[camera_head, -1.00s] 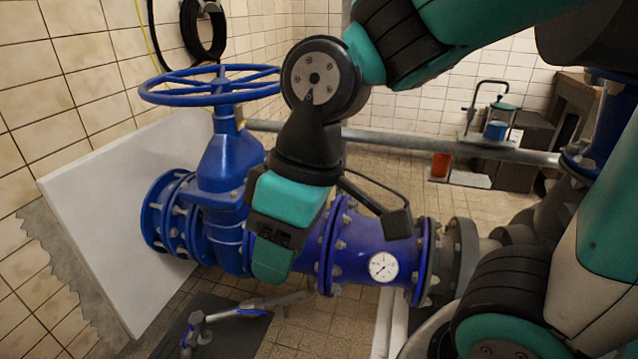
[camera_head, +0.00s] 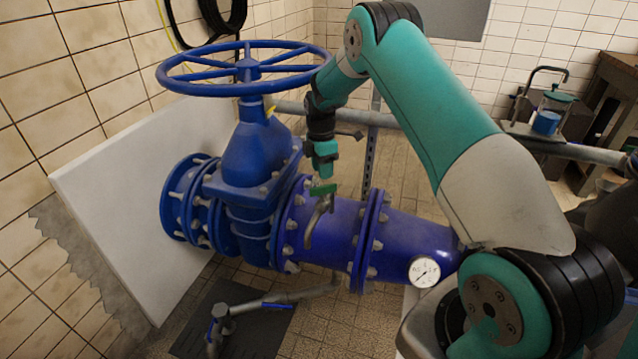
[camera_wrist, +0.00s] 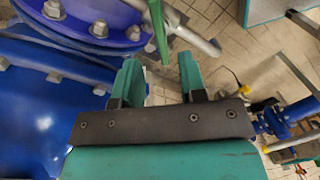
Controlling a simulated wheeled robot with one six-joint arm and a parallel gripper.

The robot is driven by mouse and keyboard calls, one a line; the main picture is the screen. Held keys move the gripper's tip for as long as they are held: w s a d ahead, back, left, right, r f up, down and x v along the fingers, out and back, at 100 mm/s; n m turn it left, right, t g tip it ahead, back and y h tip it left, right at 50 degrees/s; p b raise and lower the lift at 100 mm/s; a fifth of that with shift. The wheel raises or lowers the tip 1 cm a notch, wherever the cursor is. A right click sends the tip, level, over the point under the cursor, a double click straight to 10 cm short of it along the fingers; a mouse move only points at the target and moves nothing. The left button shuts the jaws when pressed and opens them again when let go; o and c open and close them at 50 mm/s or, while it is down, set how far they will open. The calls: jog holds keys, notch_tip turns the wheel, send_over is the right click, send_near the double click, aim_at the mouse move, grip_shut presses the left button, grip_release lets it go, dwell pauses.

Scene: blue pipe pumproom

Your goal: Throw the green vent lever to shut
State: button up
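The green vent lever (camera_head: 323,189) sits on a small metal tap (camera_head: 318,222) on top of the blue pipe. It lies roughly crosswise in the head view. My gripper (camera_head: 322,174) points down just above the lever. In the wrist view the gripper (camera_wrist: 159,58) is open with its two green fingers apart. The lever (camera_wrist: 157,30) is a thin green strip there, and its near end shows between the fingertips. I cannot tell whether either finger touches it. The tap's metal spout (camera_wrist: 192,38) shows beside it.
A blue valve body with a large handwheel (camera_head: 245,69) stands left of my gripper. A pressure gauge (camera_head: 424,271) is on the pipe to the right. A grey horizontal rail (camera_head: 390,120) runs behind. A grey floor mat (camera_head: 270,327) lies below.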

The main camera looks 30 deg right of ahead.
aim_at(322, 186)
jog(key=f, duration=0.6)
jog(key=shift+s+a+f, duration=0.1)
jog(key=shift+s+f, duration=0.15)
grip_shut()
